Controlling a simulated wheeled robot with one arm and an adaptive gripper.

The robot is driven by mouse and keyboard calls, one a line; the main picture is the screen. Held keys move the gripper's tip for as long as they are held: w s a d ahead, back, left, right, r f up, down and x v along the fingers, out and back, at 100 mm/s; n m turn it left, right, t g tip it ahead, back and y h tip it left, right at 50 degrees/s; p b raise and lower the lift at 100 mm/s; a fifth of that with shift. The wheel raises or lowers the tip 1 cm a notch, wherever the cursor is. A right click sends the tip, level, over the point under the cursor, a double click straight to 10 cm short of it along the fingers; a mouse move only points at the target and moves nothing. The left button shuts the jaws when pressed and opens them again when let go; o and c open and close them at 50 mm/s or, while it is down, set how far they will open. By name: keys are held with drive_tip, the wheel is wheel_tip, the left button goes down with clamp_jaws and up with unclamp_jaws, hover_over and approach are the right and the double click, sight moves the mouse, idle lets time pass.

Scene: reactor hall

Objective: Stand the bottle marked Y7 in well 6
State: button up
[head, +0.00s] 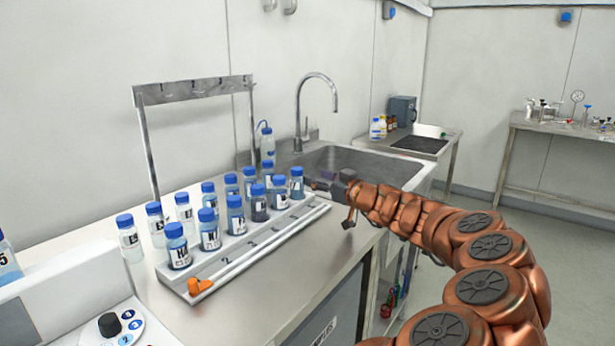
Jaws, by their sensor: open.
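Several blue-capped bottles stand in and behind a pale rack (205,270) on the steel bench, in the head view. Their labels carry dark marks, but I cannot read Y7 on any of them, so I cannot tell which bottle it is. A row of marked places runs along the rack's front; the numbers are too small to read, and I cannot pick out well 6. My gripper (331,200) is open, just right of the rack's far end and in front of the sink. I see nothing held in it.
A metal frame with hooks (190,90) stands behind the bottles. The sink (345,162) and its tall tap (298,105) lie beyond the rack. An orange piece (199,287) sits at the rack's near end. The bench top (265,300) in front is clear.

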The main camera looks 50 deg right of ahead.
drive_tip(key=shift+s+a, duration=0.2)
drive_tip(key=shift+s, duration=1.35)
